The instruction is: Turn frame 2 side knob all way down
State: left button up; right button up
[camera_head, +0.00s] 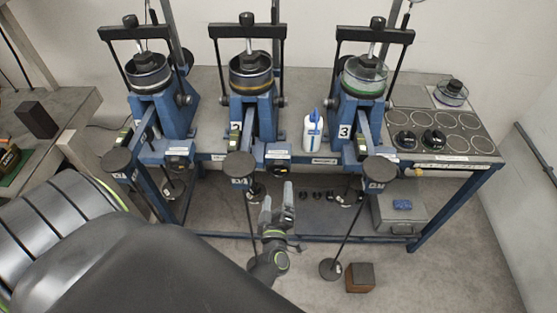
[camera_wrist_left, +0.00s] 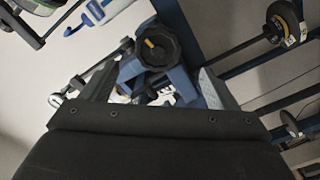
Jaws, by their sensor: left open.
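Frame 2 (camera_head: 251,105) is the middle one of three blue lever frames, with a pot held near its top. Its side knob (camera_head: 278,152) is dark, low on the right of the frame's front. In the left wrist view a black lobed knob (camera_wrist_left: 157,46) with an orange mark shows just past the fingertips, roughly centred between them. My left gripper (camera_head: 277,196) is open and empty, below and in front of frame 2, pointing up toward the bench. I see no contact with the knob. My right gripper is not in view.
Frame 1 (camera_head: 163,110) and frame 3 (camera_head: 357,110) stand on either side. A white bottle (camera_head: 313,133) stands between frames 2 and 3. Round weights hang on rods from the levers near my gripper. A brown box (camera_head: 359,278) lies on the floor at right.

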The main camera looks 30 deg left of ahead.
aim_at(278, 172)
pick_arm(q)
jog(key=b+x, duration=0.1)
jog(key=x, duration=0.8)
jog(key=shift+w+a+r, duration=0.1)
jog(key=shift+a+r, duration=0.05)
jog(key=shift+a, duration=0.05)
jog(key=shift+w+a, duration=0.1)
jog(key=shift+w, duration=0.1)
jog(key=shift+c, duration=0.4)
jog(key=c, duration=1.2)
jog(key=shift+o, duration=0.2)
